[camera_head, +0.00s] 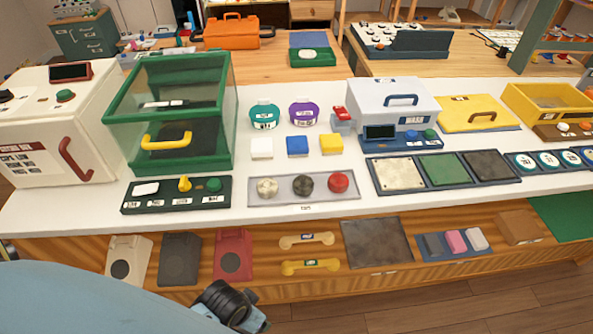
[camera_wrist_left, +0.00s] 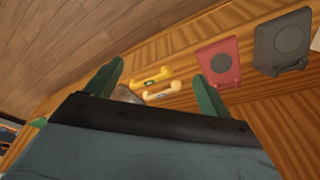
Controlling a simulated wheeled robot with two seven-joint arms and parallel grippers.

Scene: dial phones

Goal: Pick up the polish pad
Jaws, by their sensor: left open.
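I cannot tell by label which thing is the polish pad. Round pads, cream (camera_head: 267,188), dark grey (camera_head: 303,184) and red (camera_head: 338,182), sit in a grey tray (camera_head: 256,201) on the white counter. Square pads, cream (camera_head: 398,174), green (camera_head: 446,169) and dark (camera_head: 489,164), lie in a blue tray to their right. My left gripper (camera_wrist_left: 158,70) has its two green fingers spread apart in the left wrist view, with nothing visibly held between them. It points toward the lower wooden shelf, where yellow handsets lie beyond the fingers. My right gripper is not in view.
A green glass-sided box (camera_head: 215,160) and a white machine (camera_head: 40,125) stand at left. The lower shelf holds phone bases, such as a red one (camera_head: 233,255), handsets (camera_head: 310,266), a grey plate (camera_head: 377,243) and small blocks (camera_head: 456,241). The counter front is mostly clear.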

